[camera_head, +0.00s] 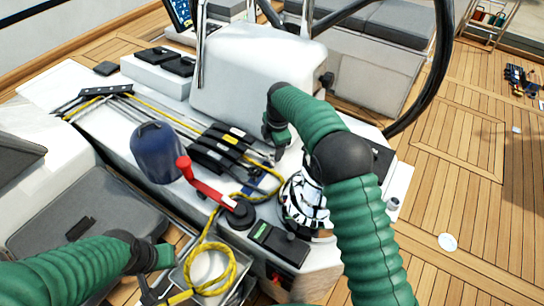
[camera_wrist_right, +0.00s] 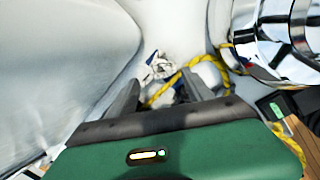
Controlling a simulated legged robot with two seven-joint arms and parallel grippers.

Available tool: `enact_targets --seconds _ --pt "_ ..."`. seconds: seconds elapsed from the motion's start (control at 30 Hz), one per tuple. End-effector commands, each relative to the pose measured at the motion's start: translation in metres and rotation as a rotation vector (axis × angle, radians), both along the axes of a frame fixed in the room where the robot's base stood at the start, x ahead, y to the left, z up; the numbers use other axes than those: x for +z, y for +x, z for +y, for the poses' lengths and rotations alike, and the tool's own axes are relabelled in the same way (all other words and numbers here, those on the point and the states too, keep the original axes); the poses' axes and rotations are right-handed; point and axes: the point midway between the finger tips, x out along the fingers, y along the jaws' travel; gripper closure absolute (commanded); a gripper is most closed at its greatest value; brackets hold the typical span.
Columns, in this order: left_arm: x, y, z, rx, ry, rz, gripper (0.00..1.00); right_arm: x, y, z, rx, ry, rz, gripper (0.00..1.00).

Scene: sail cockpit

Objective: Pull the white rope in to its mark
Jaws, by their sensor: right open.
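A small white bundle with dark blue marks, perhaps the white rope, lies beyond my right fingertips in the right wrist view (camera_wrist_right: 157,68); I cannot make out its mark. My right gripper (camera_wrist_right: 162,88) is open, with nothing clearly held between its fingers. In the head view the right gripper (camera_head: 273,155) points down between the black clutches (camera_head: 220,146) and the chrome winch (camera_head: 303,203). The winch also shows in the wrist view (camera_wrist_right: 275,45). My left gripper (camera_head: 158,288) is low at the lower left, by the bin; its jaws are unclear.
A yellow rope (camera_head: 207,250) runs from the clutches past the red handle (camera_head: 203,184) into a grey bin (camera_head: 238,272). A blue rounded cover (camera_head: 157,152) stands left of the handle. The white pedestal (camera_head: 255,70) and black wheel (camera_head: 437,75) stand behind.

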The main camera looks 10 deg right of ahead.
Motion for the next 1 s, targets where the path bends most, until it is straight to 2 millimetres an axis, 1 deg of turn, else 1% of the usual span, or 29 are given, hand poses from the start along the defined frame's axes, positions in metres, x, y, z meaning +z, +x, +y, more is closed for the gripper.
enact_targets --seconds 0.03,0.1,0.2,0.3,0.43,0.63,1.0 --pt "-0.003 0.0 0.0 0.0 0.0 0.0 0.64 -0.015 0.001 0.0 -0.001 -0.001 0.001 0.41" --pt "-0.004 0.0 0.0 -0.001 0.0 0.0 0.64 -0.03 0.004 0.0 0.0 -0.001 0.001 0.41" --pt "-0.006 0.0 0.0 -0.001 0.0 -0.001 0.64 -0.048 0.008 0.002 0.0 -0.002 -0.001 0.41" --pt "-0.007 0.0 0.0 -0.001 0.0 -0.001 0.64 -0.059 0.01 0.002 0.0 -0.001 -0.001 0.41" --pt "-0.007 0.0 0.0 -0.001 0.0 0.0 0.64 -0.064 0.012 0.003 0.0 -0.002 -0.002 0.41" --pt "-0.007 0.0 0.0 0.0 0.0 0.0 0.64 -0.064 0.012 0.002 0.0 -0.001 -0.003 0.41" --pt "-0.007 0.0 0.0 -0.001 0.0 0.0 0.64 -0.064 0.012 0.002 0.0 -0.002 -0.001 0.89"
